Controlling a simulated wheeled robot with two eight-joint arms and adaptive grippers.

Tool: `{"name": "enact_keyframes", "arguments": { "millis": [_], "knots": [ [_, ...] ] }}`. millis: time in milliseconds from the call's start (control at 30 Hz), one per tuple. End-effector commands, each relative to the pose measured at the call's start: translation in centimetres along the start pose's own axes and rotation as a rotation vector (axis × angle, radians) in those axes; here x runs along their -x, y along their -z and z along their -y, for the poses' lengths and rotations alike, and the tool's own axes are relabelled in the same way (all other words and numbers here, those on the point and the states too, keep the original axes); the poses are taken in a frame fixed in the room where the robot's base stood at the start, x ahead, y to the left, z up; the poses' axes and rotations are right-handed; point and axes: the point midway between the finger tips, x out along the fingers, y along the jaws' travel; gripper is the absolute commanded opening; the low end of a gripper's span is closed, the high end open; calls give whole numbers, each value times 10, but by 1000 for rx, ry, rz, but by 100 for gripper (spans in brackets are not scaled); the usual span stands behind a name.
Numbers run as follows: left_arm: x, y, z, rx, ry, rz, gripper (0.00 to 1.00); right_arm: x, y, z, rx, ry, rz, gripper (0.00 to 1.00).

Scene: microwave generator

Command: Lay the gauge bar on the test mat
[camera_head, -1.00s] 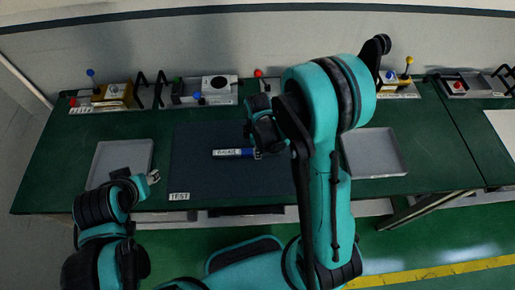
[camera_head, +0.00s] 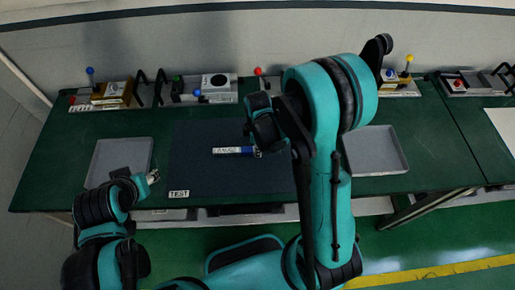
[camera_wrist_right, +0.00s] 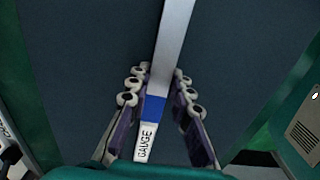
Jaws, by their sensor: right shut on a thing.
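The gauge bar (camera_head: 230,151) is a slim pale bar with a blue band and a GAUGE label. In the head view it shows over the dark blue test mat (camera_head: 205,175), which carries a TEST label at its front left. My right gripper (camera_head: 257,150) is shut on the gauge bar. In the right wrist view the gauge bar (camera_wrist_right: 172,40) runs between the fingers of my right gripper (camera_wrist_right: 160,88). I cannot tell whether the bar touches the mat. My left gripper (camera_head: 153,177) is near the mat's front left; its finger opening is unclear.
A grey tray (camera_head: 105,152) lies left of the mat and another grey tray (camera_head: 375,160) lies right of it. Fixtures with coloured knobs (camera_head: 215,86) line the back of the green bench (camera_head: 60,150). My right arm hides the mat's right part.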

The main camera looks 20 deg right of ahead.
Motion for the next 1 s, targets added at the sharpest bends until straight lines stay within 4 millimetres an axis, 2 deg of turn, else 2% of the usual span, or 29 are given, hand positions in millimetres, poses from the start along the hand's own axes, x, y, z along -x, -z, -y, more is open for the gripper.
{"name": "enact_keyframes", "arguments": {
  "millis": [33, 367, 400, 467, 1000],
  "knots": [
    [-4, -3, 0, 0, 0, 0, 44, -8, 0, 6, 1, 12, -2, 0],
    [-6, -4, 0, 0, 0, 0, 44, -11, 2, 6, 1, 15, -4, 0],
    [-6, -4, 0, 0, 0, 0, 44, -11, 2, 5, 1, 15, -4, 32],
    [-6, -4, 0, 0, 0, 0, 44, -11, 2, 6, 1, 15, -4, 47],
    [-4, -3, 0, 0, 0, 0, 44, -7, 0, 4, 1, 9, -2, 47]
  ]
}}
